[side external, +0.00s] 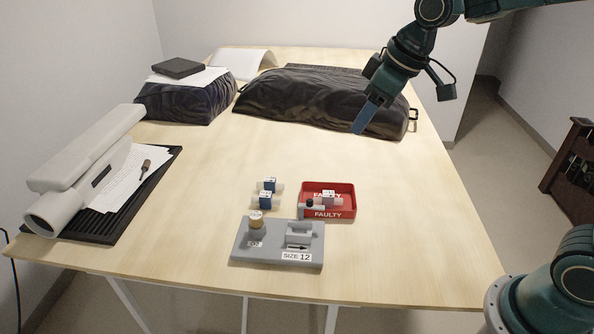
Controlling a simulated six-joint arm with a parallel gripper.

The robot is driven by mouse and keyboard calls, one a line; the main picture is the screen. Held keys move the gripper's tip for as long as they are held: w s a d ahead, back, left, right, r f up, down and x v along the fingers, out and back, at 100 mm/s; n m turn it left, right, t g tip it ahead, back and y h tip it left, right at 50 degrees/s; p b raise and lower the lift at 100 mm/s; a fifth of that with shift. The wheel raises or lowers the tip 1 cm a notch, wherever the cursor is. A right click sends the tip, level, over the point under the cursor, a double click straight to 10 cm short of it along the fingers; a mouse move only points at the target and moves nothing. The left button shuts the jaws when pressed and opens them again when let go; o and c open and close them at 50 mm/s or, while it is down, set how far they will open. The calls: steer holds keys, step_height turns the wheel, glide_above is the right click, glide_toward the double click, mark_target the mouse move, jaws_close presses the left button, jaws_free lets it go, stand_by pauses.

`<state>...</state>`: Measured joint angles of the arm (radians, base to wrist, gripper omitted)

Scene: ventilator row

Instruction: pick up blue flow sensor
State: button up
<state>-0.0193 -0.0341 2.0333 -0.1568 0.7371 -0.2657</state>
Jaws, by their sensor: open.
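Two small blue and white flow sensors stand close together near the middle of the table. The rear blue flow sensor (269,185) is just behind the front blue flow sensor (264,201). Both have white tube ends at their sides. My gripper (362,121) is open and empty, high above the table, behind and to the right of the sensors. It shows nearly edge-on, in front of the dark bag.
A red tray (345,212) marked FAULTY holds a white and dark part (328,198). A grey fixture (270,257) marked SIZE 12 stands in front. A dark bag (290,105) lies behind; a white device (85,165) is left.

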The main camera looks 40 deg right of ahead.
steer(key=w+a+f+n+y, duration=0.1)
steer(key=w+a+f+n, duration=0.15)
steer(key=w+f, duration=0.7)
steer(key=n+g, duration=0.1)
steer(key=n, duration=0.1)
glide_toward(268, 194)
steer(key=shift+y, duration=0.4)
steer(key=x, duration=0.4)
steer(key=shift+s+d+f, duration=0.1)
steer(key=shift+w+f, duration=0.2)
steer(key=shift+f, duration=0.35)
steer(key=shift+x, duration=2.65)
steer(key=c, duration=1.1)
